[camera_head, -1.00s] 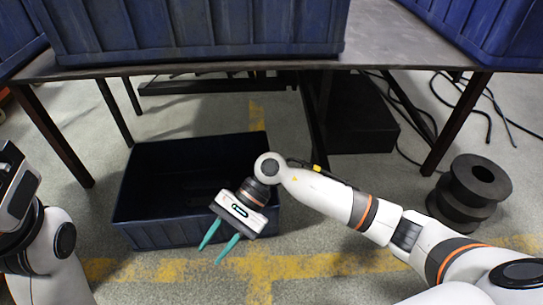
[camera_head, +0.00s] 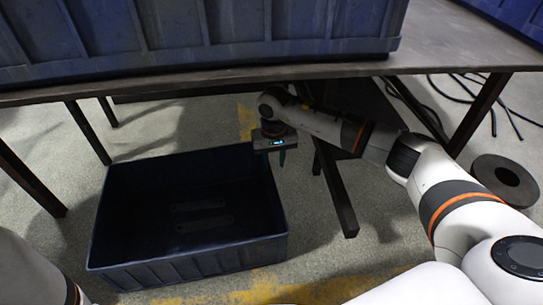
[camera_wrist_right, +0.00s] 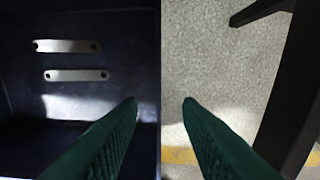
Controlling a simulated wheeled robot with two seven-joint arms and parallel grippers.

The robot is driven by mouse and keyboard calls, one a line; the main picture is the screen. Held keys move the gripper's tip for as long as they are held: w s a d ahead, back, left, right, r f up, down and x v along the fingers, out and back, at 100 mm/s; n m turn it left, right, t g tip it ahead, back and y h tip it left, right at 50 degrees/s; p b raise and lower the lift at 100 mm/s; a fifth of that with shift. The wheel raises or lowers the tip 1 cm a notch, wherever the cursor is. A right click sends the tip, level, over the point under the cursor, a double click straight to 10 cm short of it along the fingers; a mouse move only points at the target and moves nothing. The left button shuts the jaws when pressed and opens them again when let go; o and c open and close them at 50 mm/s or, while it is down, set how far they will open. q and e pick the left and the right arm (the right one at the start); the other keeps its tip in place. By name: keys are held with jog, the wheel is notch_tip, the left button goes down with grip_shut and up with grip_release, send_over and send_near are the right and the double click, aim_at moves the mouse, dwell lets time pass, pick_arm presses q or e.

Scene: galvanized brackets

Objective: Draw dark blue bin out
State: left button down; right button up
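The dark blue bin (camera_head: 190,262) stands on the floor, partly under the table. It is open at the top, and two flat galvanized brackets (camera_wrist_right: 76,76) lie on its bottom. My right gripper (camera_head: 282,160) is at the bin's right wall, towards the back. In the right wrist view my right gripper (camera_wrist_right: 160,102) is open, with one green finger over the bin's inside and the other over the floor outside. The wall's rim runs between them; I cannot tell whether they touch it. Only part of my left arm shows at lower left; its gripper is out of view.
The table (camera_head: 440,62) spans above the bin and carries large blue crates (camera_head: 200,35). Dark table legs (camera_head: 88,132) stand left of the bin, and a dark leg or brace (camera_head: 338,190) stands right of it. A black spool (camera_head: 506,180) lies at right. Floor in front is clear.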

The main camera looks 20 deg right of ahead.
aim_at(273, 186)
notch_tip(273, 186, down, 12)
jog(key=b, duration=0.7)
jog(key=shift+c, duration=0.5)
grip_shut()
dwell(0.8)
